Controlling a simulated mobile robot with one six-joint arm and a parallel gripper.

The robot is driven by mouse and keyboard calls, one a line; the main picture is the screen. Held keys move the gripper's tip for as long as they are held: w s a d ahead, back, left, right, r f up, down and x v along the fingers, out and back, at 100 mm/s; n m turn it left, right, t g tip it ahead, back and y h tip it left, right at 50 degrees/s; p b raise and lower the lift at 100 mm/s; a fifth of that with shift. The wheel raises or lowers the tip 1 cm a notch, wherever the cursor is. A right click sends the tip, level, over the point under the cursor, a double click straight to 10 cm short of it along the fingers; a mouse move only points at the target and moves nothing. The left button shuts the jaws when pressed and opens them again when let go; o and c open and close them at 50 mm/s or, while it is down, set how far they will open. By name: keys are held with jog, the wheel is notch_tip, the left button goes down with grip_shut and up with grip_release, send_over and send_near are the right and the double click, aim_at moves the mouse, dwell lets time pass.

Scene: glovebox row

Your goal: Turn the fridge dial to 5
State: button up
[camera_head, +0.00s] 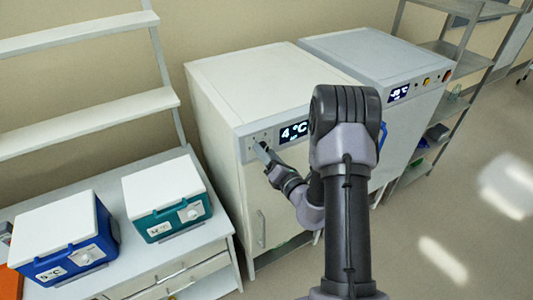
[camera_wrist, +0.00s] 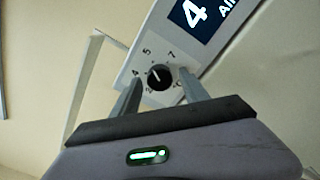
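The white fridge (camera_head: 215,110) stands mid-frame in the head view, its display (camera_head: 293,132) reading 4 °C. Its dial (camera_wrist: 160,76) is a round black knob with a white pointer mark, set in a panel with printed numbers. The mark points to the upper left in the wrist view, roughly between the 4 and the 5. My gripper (camera_wrist: 158,78) is open, with one finger on each side of the dial. I cannot tell whether either finger touches it. In the head view my gripper (camera_head: 264,152) is at the panel left of the display and hides the dial.
A grey-white freezer (camera_head: 360,55) with its own display stands right of the fridge. A blue cooler box (camera_head: 75,262) and a teal one (camera_head: 180,215) sit on the left bench. A metal shelf rack (camera_head: 465,60) stands at right. The right floor is clear.

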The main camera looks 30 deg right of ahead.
jog(key=s+p, duration=0.2)
jog(key=s, duration=1.5)
jog(key=shift+s+d, duration=0.2)
jog(key=shift+d, duration=0.05)
